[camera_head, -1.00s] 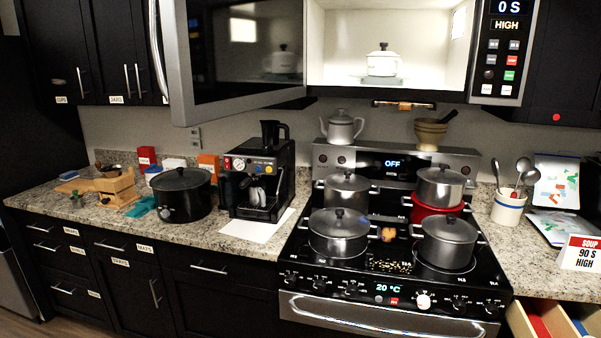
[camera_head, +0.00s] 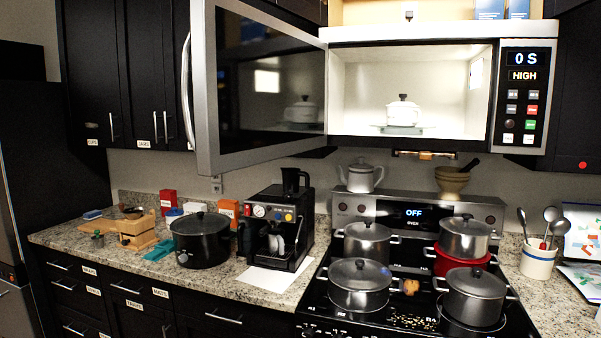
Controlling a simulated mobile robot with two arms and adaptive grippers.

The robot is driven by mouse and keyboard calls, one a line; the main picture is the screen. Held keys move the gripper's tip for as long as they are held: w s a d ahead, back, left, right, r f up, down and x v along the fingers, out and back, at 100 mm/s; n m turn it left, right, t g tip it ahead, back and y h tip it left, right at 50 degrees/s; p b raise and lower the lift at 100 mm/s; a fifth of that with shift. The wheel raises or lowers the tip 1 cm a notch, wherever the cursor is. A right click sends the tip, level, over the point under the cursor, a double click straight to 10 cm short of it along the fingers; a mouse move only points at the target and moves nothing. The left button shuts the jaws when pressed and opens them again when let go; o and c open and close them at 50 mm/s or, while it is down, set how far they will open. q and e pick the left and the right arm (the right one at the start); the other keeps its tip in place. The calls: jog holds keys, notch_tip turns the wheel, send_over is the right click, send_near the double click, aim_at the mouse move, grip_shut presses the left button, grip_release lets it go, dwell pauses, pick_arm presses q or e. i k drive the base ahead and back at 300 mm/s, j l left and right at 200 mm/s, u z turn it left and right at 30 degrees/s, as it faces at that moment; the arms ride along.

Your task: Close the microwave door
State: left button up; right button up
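The microwave (camera_head: 410,40) hangs above the stove, its lit cavity open. Its door (camera_head: 262,80) is swung wide open to the left, hinged at the cavity's left side, with a dark glass panel. The door's curved silver handle (camera_head: 187,90) is at its far left edge. A white lidded pot (camera_head: 403,112) stands on the plate inside the microwave. The control panel (camera_head: 523,97) reads "0 S" and "HIGH". Neither of my grippers shows in the head view.
The stove (camera_head: 415,222) below carries several pots. A coffee machine (camera_head: 277,228) and a black slow cooker (camera_head: 200,240) stand on the counter below the door. A kettle (camera_head: 361,176) and a mortar (camera_head: 453,182) stand behind the burners. The air before the door looks clear.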

aim_at(254, 84)
jog(key=i+j+z, duration=0.3)
jog(key=i+j, duration=0.15)
jog(key=j, duration=0.2)
jog(key=i+j+z, duration=0.1)
jog(key=j, duration=0.25)
jog(key=i+j+z, duration=0.3)
jog(key=j, duration=0.45)
jog(key=i+j+z, duration=0.15)
jog(key=j, duration=0.3)
jog(key=i+j+z, duration=0.15)
jog(key=j, duration=0.25)
jog(key=k+j+z, duration=0.1)
jog(key=j, duration=0.15)
